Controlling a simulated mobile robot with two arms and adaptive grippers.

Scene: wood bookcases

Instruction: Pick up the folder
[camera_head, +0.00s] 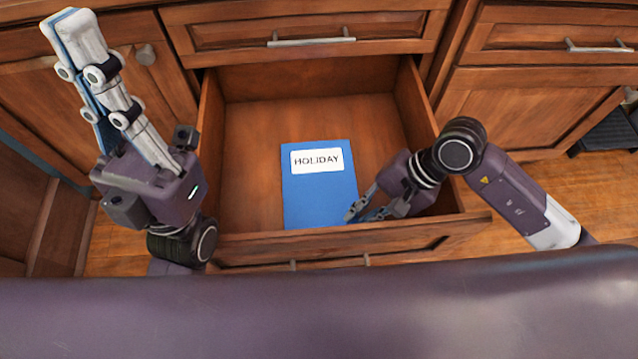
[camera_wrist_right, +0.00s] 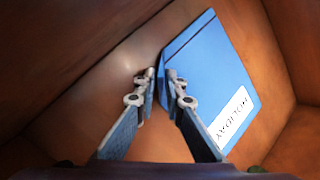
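The blue folder (camera_head: 320,200) with a white HOLIDAY label lies in the open wooden drawer, near its front and middle. In the right wrist view the folder (camera_wrist_right: 208,78) fills the upper right. My right gripper (camera_head: 357,209) reaches into the drawer at the folder's lower right corner. In the wrist view its fingers (camera_wrist_right: 159,80) are close together, one on each side of the folder's edge, and look shut on it. My left gripper (camera_head: 72,28) is raised at the left, outside the drawer, with no object seen in it. Its finger gap is hidden by the viewing angle.
The open drawer (camera_head: 262,110) holds only the folder; its back half is clear. Its side walls and front panel (camera_head: 440,232) border my right gripper. A closed drawer (camera_head: 310,30) is above, with cabinets on both sides. A dark object (camera_head: 610,132) stands at the far right.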

